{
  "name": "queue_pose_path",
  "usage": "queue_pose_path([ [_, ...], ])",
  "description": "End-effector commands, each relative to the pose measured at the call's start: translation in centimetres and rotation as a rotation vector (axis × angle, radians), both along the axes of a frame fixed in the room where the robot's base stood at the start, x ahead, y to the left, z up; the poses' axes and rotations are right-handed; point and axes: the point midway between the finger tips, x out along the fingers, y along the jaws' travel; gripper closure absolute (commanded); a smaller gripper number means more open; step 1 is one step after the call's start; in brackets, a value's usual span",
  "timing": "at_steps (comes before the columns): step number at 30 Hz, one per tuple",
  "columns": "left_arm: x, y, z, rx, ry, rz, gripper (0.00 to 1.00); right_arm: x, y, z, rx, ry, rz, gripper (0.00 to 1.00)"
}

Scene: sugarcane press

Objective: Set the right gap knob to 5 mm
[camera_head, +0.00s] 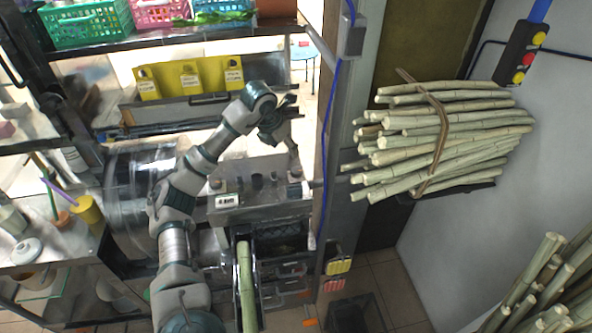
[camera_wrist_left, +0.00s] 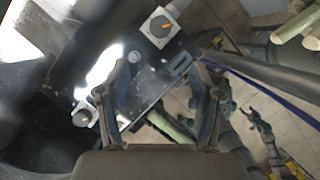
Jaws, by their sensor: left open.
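The right gap knob (camera_wrist_left: 162,27) is a dark round dial with an orange pointer on a white plate, at the top of the left wrist view. Its scale is too small to read. A second similar knob (camera_wrist_left: 83,115) is at the left in that view. My left gripper (camera_head: 283,143) hangs above the press panel (camera_head: 255,210) in the head view. In the left wrist view its fingers (camera_wrist_left: 165,78) are spread and empty, apart from the right knob. Grey-teal parts of mine, possibly the right gripper (camera_wrist_left: 262,128), show small at lower right; their jaws are unclear.
A green cane (camera_head: 246,285) lies in the feed below the panel. A post with a blue cable (camera_head: 323,160) stands right of the panel. A strapped cane bundle (camera_head: 440,135) is beyond it. A yellow labelled board (camera_head: 190,80) is behind. A cluttered side table (camera_head: 75,250) is at left.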

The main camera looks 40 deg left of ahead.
Motion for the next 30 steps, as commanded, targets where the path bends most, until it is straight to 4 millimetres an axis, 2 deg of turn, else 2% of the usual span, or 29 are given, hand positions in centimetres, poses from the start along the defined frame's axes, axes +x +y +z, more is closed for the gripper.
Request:
queue_pose_path([
  [1, 0.4, 0.0, -1.3, 0.0, 0.005, 0.0, 0.35, 0.2, 0.0, 0.0, -0.001, 0.0, -0.001, 0.31],
  [6, 1.9, 0.1, -5.1, -0.002, 0.007, 0.001, 0.35, 0.9, 0.2, 0.5, 0.001, -0.003, -0.002, 0.31],
  [15, 4.4, 0.2, -11.2, -0.001, 0.005, -0.001, 0.35, 1.6, 0.4, 1.0, 0.002, -0.005, -0.003, 0.31],
  [21, 5.4, 0.2, -13.4, -0.001, 0.003, -0.001, 0.35, 2.1, 0.4, 1.3, 0.002, -0.012, -0.005, 0.31],
  [30, 5.7, 0.2, -13.9, 0.001, 0.001, -0.002, 0.35, 2.0, 0.3, 1.3, 0.0, -0.006, -0.006, 0.31],
])
